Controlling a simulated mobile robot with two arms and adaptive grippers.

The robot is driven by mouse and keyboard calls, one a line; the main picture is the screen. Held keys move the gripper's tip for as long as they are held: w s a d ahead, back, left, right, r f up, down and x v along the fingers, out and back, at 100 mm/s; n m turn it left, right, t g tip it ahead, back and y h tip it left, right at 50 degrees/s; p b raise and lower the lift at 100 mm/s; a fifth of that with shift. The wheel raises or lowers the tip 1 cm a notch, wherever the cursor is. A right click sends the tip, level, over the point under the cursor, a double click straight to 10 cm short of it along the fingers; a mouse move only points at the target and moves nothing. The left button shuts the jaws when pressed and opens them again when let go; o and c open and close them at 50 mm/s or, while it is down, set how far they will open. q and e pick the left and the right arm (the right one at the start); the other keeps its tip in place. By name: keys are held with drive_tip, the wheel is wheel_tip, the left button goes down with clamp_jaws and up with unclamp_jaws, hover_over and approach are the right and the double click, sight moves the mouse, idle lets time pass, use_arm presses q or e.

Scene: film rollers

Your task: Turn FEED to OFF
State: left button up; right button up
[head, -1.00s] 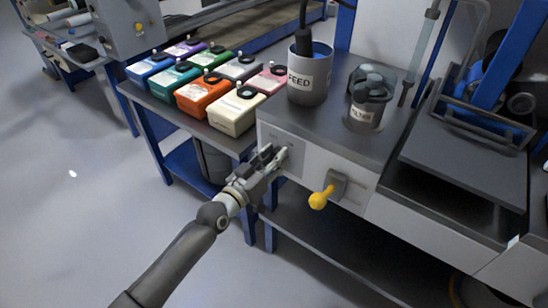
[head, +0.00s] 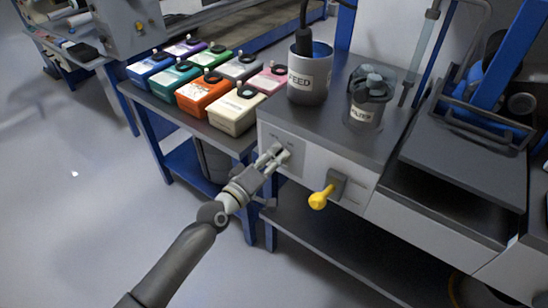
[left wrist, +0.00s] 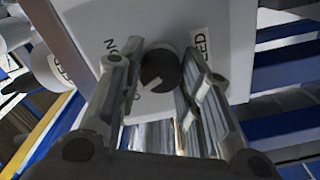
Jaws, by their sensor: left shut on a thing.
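My left gripper (head: 277,152) is at the front panel (head: 304,169) of the grey cabinet, shut on the FEED knob. In the left wrist view the knob (left wrist: 160,72) is round and dark with a pale pointer mark, and the fingers (left wrist: 163,58) close on it from both sides. The mark points down and left in that view. An ON label (left wrist: 132,46) stands beside the knob, and a FEED label (left wrist: 200,46) is on its other side. Another label below ON is mostly hidden by a finger. In the head view my fingers cover the knob. My right gripper is out of view.
A yellow-handled valve (head: 320,198) sticks out of the panel just right of my left gripper. Several coloured tubs (head: 236,112) sit on the bench to the left.

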use_arm(q)
drive_tip(key=shift+n, duration=0.6)
drive_tip(key=o, duration=1)
drive_tip(key=shift+a, duration=0.1)
drive_tip(key=v, duration=1.2)
